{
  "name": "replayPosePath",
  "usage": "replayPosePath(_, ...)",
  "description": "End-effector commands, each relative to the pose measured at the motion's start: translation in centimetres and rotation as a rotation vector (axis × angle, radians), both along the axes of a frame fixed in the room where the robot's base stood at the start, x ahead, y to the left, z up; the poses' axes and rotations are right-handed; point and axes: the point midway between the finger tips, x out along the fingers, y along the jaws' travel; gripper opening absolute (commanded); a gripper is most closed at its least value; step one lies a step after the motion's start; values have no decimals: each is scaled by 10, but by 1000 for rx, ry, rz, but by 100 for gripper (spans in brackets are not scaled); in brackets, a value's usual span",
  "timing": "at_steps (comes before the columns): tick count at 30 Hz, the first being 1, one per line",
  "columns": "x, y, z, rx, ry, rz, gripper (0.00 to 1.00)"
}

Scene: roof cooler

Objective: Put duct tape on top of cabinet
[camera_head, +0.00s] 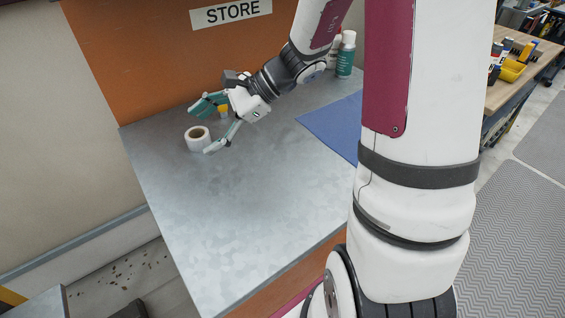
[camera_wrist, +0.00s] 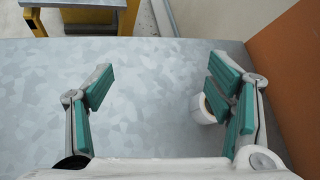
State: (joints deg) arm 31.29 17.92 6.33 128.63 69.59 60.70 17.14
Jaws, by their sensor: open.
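A white tape roll (camera_head: 197,138), the likely duct tape, stands on a grey metal top (camera_head: 215,215) with an orange side below, in front of an orange panel. I cannot tell whether this top is the cabinet's. My gripper (camera_head: 207,125) is open and empty near the roll, its green-padded fingers spread. In the wrist view, my gripper (camera_wrist: 160,88) is wide apart over bare metal. The roll (camera_wrist: 201,113) there sits at the right finger, partly hidden behind it, not midway between the fingers. I cannot tell whether they touch.
A "STORE" sign (camera_head: 231,12) is on the orange panel (camera_head: 150,60) at the back. A blue mat (camera_head: 335,125) and a green-labelled can (camera_head: 346,58) are to the right. The front left of the metal top is clear.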

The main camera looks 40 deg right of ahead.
Motion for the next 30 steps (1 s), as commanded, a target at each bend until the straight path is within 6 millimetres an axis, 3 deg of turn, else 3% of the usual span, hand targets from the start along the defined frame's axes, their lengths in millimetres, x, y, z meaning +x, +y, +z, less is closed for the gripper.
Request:
replayPosePath(3,-44,29,25,-168,-88,224,74)
replayPosePath(9,-118,49,48,-441,-228,573,74)
replayPosePath(13,-163,48,58,-622,-320,786,74)
replayPosePath(18,-213,31,67,-866,-435,1040,74)
replayPosePath(24,-249,4,75,-1107,-538,1257,74)
replayPosePath(30,-262,-12,78,-1222,-577,1347,74)
